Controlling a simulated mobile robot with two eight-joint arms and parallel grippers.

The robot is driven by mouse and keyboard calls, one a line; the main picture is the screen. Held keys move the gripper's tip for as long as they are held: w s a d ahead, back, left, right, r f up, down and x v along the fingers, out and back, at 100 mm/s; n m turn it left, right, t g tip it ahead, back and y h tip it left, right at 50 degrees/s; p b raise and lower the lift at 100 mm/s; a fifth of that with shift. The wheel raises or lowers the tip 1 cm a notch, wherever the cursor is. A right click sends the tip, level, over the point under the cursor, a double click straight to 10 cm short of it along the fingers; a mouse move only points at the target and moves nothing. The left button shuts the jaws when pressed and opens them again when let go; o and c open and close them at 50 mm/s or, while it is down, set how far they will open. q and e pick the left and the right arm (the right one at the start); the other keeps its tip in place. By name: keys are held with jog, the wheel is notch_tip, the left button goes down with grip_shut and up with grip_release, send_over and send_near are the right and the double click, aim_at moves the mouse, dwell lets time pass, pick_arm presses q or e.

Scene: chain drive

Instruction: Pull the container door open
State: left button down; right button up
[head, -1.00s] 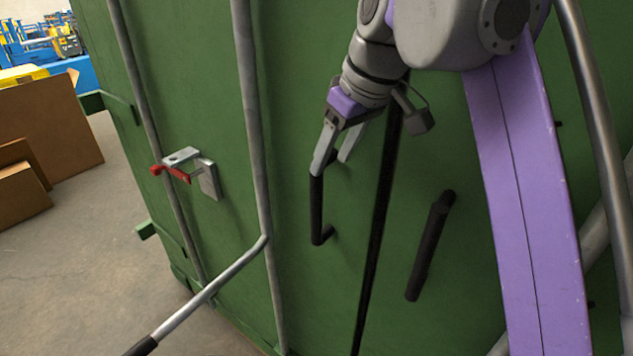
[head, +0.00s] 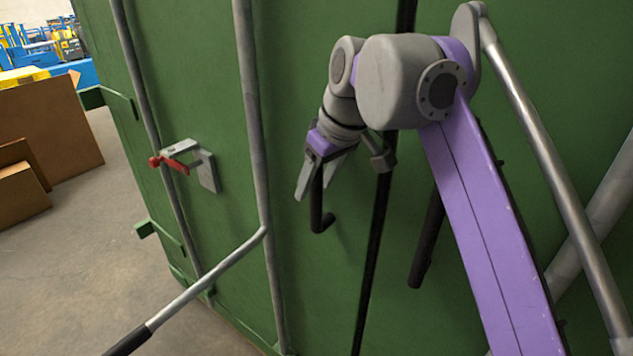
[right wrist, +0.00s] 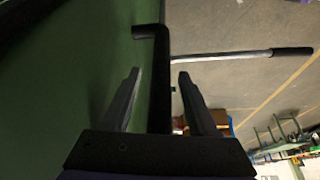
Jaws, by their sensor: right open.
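The green container door (head: 200,80) stands upright and looks shut against its right neighbour at the dark seam (head: 378,230). A black bar handle (head: 317,208) is fixed upright on it, left of the seam. My right gripper (head: 313,187) is over the handle's upper part and hides it, with the fingers pointing down. In the right wrist view, the open fingers (right wrist: 158,76) stand on either side of the handle (right wrist: 160,100), with gaps visible. The handle's lower bend is free below the fingers. My left gripper is not in view.
A grey locking rod (head: 252,110) has a lever (head: 190,296) sticking out at lower left. A red-handled latch (head: 172,163) sits further left. A second black handle (head: 425,255) is partly behind my right arm. Cardboard boxes (head: 45,135) stand left; the floor between is clear.

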jog(key=shift+c, duration=0.3)
grip_shut()
dwell(1.1)
